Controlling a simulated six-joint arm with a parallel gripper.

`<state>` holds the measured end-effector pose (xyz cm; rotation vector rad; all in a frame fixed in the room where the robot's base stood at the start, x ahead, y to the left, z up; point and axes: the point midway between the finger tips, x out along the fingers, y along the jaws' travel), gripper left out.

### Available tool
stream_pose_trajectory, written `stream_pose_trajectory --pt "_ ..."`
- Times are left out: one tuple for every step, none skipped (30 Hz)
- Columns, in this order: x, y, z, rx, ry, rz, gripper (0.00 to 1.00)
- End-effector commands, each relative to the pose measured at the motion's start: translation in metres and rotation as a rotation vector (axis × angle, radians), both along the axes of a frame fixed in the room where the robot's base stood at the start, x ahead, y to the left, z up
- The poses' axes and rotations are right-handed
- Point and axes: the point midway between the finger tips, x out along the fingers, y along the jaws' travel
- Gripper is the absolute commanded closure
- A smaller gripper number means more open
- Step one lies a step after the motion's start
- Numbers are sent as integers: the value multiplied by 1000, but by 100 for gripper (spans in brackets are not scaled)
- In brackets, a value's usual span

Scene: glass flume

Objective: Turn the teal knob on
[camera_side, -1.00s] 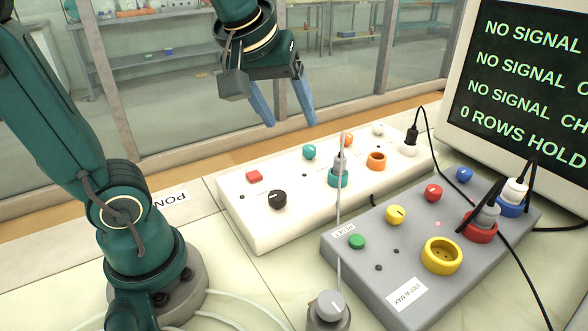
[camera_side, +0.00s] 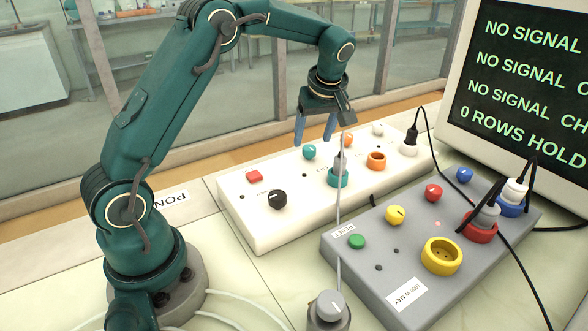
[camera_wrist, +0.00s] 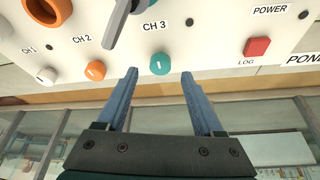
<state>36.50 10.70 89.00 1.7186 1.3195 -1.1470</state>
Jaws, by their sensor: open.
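The teal knob (camera_side: 309,152) sits on the back part of the white panel box (camera_side: 240,207). In the wrist view the teal knob (camera_wrist: 160,58) has a pale mark on its face and lies just below the label CH 3. My gripper (camera_side: 315,143) is open and empty. Its blue fingers point down above the teal knob in the side view. In the wrist view the fingertips (camera_wrist: 159,71) are spread on either side of the teal knob, with the knob near the line between them. I see no contact with it.
An orange knob (camera_wrist: 95,70) and a white knob (camera_wrist: 47,75) are beside the teal one, with a red button (camera_wrist: 257,47) on the other side. A grey plug (camera_side: 340,163) with an upright cord stands in the teal socket (camera_side: 338,179). A grey power box (camera_side: 400,275) is in front.

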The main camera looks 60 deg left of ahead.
Motion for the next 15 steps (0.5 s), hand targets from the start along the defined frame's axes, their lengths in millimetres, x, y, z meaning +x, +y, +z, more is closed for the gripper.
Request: stream_pose_trajectory --pt "-1 3 -8 -1 5 2 31" --pt "0 4 -11 -2 5 2 31" --pt "0 6 -16 -1 4 2 31" --pt "1 7 -19 -1 4 2 31" --pt "1 8 -22 -1 4 2 31" --pt "2 10 -25 -2 3 1 31" --pt "2 10 -27 -2 4 0 31" --pt "2 11 -29 -2 3 1 31" --pt "2 12 -31 -2 1 0 31" --pt "3 12 -31 -2 1 0 31" --pt "3 12 -32 -2 1 0 31" --pt "3 13 -32 -2 0 0 31" --pt "3 13 -32 -2 0 0 31" --pt "3 13 -32 -2 0 0 31" --pt "3 12 -32 -2 0 0 31"
